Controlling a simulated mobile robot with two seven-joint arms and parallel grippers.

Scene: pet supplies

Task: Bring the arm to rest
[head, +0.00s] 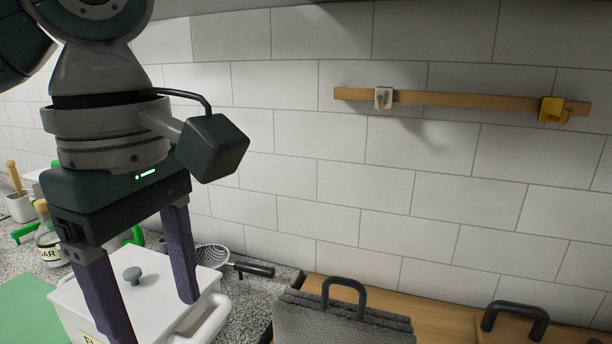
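My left arm comes in from the upper left of the head view. Its gripper (150,315) points down, with its two purple fingers set wide apart. I see nothing held between the fingers. A white lidded box (205,292) with a grey knob (132,275) is behind and below the fingers. I cannot tell whether the fingers touch it. The lower end of the near finger is cut off by the bottom edge. My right gripper is not in the picture.
A strainer (213,258) with a black handle lies behind the box. A dark grey case-like thing (340,322) with a handle is at bottom centre. A wooden rail (450,98) with two hooks is on the tiled wall. Bottles and a green mat (28,305) are left.

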